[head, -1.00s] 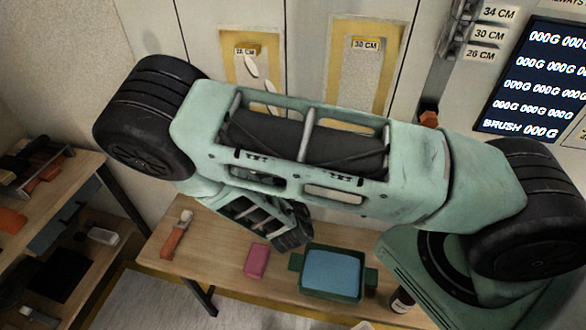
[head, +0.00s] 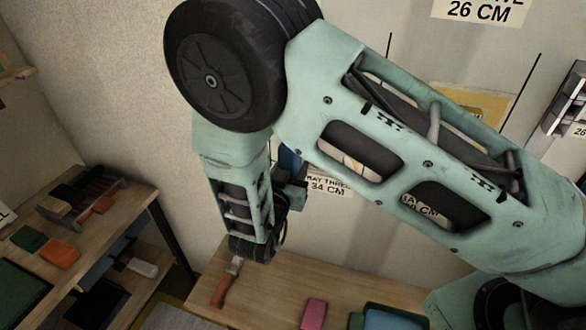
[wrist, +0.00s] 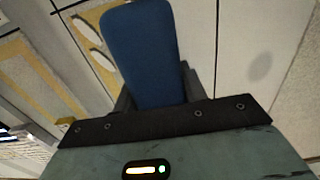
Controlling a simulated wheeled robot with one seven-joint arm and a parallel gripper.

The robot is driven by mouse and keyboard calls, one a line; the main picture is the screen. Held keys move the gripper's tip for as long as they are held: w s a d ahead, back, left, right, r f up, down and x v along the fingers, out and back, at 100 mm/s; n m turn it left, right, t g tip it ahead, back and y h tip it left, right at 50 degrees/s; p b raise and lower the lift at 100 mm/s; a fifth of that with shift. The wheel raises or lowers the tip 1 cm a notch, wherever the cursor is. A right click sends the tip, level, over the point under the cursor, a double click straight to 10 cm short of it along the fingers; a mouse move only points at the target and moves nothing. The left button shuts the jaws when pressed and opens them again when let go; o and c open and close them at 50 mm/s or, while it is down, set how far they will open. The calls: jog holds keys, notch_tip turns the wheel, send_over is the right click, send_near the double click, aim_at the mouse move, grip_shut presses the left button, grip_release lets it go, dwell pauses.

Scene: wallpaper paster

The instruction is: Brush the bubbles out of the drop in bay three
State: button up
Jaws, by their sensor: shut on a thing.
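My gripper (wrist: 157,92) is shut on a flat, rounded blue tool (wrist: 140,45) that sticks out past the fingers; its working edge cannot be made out. In the head view a sliver of the blue tool (head: 289,160) shows beside my forearm, close to the wall. A label reading bay three, 34 cm (head: 328,187) is on the wall just right of it. I cannot tell which bay that drop belongs to. My arm hides much of the wall in the head view.
A bench (head: 265,290) below holds an orange-handled scraper (head: 224,286), a pink block (head: 314,312) and a green tray with blue inside (head: 385,318). A cluttered shelf (head: 140,205) stands at the left. Bare wall (head: 115,90) lies left of my arm.

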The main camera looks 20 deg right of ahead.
jog(key=shift+w+d, duration=0.1)
jog(key=b+x, duration=0.1)
jog(key=x, duration=0.5)
jog(key=shift+x, duration=1.4)
dwell(2.1)
jog(key=shift+r, duration=0.15)
jog(key=shift+s+d, duration=0.55)
jog(key=shift+d, duration=0.2)
jog(key=shift+s+d, duration=0.5)
jog(key=shift+d, duration=0.2)
jog(key=shift+s+d, duration=0.9)
jog(key=shift+d, duration=0.3)
jog(key=shift+d, duration=0.1)
